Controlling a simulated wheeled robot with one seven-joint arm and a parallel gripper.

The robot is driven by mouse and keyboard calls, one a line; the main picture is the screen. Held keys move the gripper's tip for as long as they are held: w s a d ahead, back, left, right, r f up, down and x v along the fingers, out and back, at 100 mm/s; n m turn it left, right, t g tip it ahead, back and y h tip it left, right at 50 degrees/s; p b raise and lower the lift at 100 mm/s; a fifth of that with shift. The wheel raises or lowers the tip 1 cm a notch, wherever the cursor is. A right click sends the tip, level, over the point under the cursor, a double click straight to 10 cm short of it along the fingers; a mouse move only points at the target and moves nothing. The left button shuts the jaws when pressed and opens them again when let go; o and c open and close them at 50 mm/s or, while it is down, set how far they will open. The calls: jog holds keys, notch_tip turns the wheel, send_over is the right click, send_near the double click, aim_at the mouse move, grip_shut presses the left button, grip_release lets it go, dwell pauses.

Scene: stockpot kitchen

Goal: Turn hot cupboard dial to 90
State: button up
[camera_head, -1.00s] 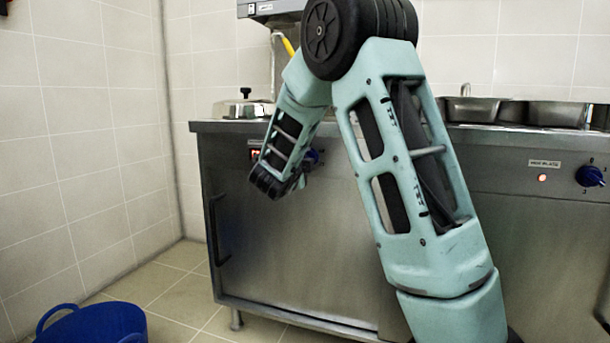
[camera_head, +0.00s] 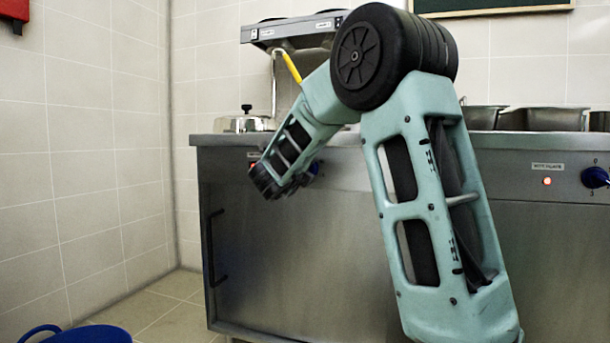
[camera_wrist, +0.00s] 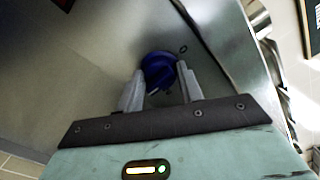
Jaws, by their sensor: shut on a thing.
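The hot cupboard's dial is a blue round knob (camera_wrist: 155,66) on the steel front. In the wrist view my gripper (camera_wrist: 160,74) has a finger on each side of it and is shut on it. In the head view a bit of blue knob (camera_head: 314,168) shows just right of my wrist, which covers the rest of it. My fingertips are hidden there. The hot cupboard (camera_head: 300,255) is a steel unit with a dark door handle at its left. The dial's marks are too small and covered to read.
A second blue dial (camera_head: 595,177) with a lit indicator (camera_head: 547,181) is on the panel at the right. A lidded pot (camera_head: 245,122) and metal pans (camera_head: 545,118) stand on top. A blue tub (camera_head: 85,333) is on the floor at the lower left.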

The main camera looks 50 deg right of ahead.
dwell(0.3)
jog(key=o, duration=1)
jog(key=p+v, duration=0.5)
jog(key=v, duration=1.2)
jog(key=shift+a+p, duration=0.25)
jog(key=shift+p, duration=0.1)
jog(key=shift+s+f, duration=0.1)
